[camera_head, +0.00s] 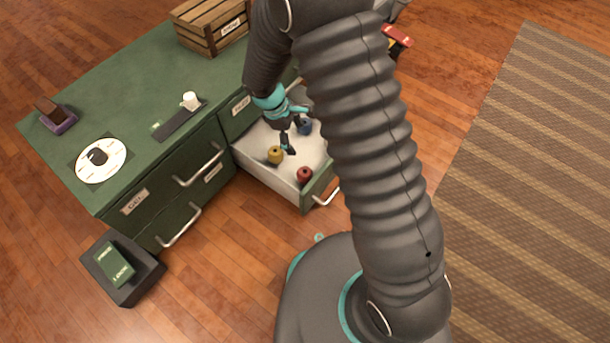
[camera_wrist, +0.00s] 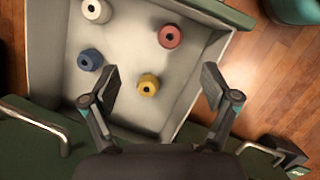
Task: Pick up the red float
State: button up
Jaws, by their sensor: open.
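The red float (camera_head: 304,174) is a small round piece with a dark centre hole. It sits in the open drawer (camera_head: 262,177), near its front corner by the handle. In the wrist view the red float (camera_wrist: 170,37) lies near the drawer's far wall, beyond my fingertips. My gripper (camera_head: 289,146) hangs over the drawer, open and empty. In the wrist view my gripper's two fingers (camera_wrist: 161,83) stand wide apart, with the yellow float (camera_wrist: 148,84) seen between them. Nothing covers the red float in either view.
A blue float (camera_wrist: 90,60) and a white float (camera_wrist: 96,10) also lie in the drawer. The drawer's walls surround the floats. A dark bin (camera_head: 139,279) stands on the floor.

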jog(key=n, duration=0.2)
send_near(301, 171)
jog(key=shift+h, duration=0.4)
jog(key=x, duration=0.2)
jog(key=b+x, duration=0.1)
jog(key=x, duration=0.2)
jog(key=shift+a+f, duration=0.2)
jog(key=shift+f, duration=0.35)
jog(key=shift+b+x, duration=0.75)
jog(key=shift+x, duration=2.3)
jog(key=shift+d+r, duration=0.1)
jog(key=shift+c, duration=0.2)
jog(key=c, duration=1.2)
